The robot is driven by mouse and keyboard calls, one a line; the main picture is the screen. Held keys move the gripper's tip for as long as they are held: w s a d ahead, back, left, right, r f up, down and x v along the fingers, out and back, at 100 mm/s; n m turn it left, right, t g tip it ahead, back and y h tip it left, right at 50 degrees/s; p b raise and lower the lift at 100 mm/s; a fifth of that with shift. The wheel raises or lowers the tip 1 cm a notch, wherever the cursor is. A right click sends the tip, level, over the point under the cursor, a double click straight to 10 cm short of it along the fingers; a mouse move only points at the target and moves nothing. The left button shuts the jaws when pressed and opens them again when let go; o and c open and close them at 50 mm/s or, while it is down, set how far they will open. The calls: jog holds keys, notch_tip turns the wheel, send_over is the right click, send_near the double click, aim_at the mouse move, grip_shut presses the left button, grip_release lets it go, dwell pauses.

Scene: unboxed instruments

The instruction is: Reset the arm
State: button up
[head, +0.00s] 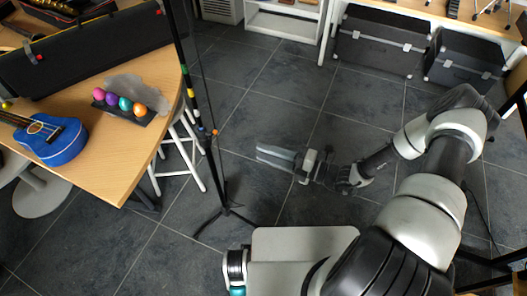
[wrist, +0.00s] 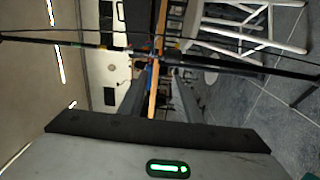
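My gripper (head: 262,154) is at the end of my outstretched arm, above the dark tiled floor near the middle of the head view. Its grey fingers point left, toward a thin black stand. I see nothing held in it. The fingers are too small and overlapped to show whether they are apart.
A black tripod stand (head: 219,180) rises just left of my gripper. A wooden table (head: 110,165) holds a blue ukulele (head: 52,140), coloured egg-shaped objects (head: 125,104) and a black case (head: 90,50). A white stool (head: 180,150) stands beside it. Black cases (head: 380,45) are at the back.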

dwell(0.3)
jog(key=s+d+r+m+h, duration=0.4)
jog(key=s+r+m+h, duration=0.2)
jog(key=r+m, duration=0.5)
jog(key=s+d+r+m+g+h, duration=0.1)
jog(key=s+d+r+m+h, duration=0.4)
jog(key=r+m, duration=0.65)
jog(key=s+d+r+m+h, duration=0.5)
jog(key=r+m, duration=0.4)
jog(key=r, duration=0.5)
notch_tip(320, 180, up, 15)
jog(key=s+a+p, duration=0.1)
jog(key=p, duration=1.4)
jog(key=shift+h, duration=0.3)
jog(key=shift+d+f, duration=0.1)
jog(key=shift+f, duration=0.05)
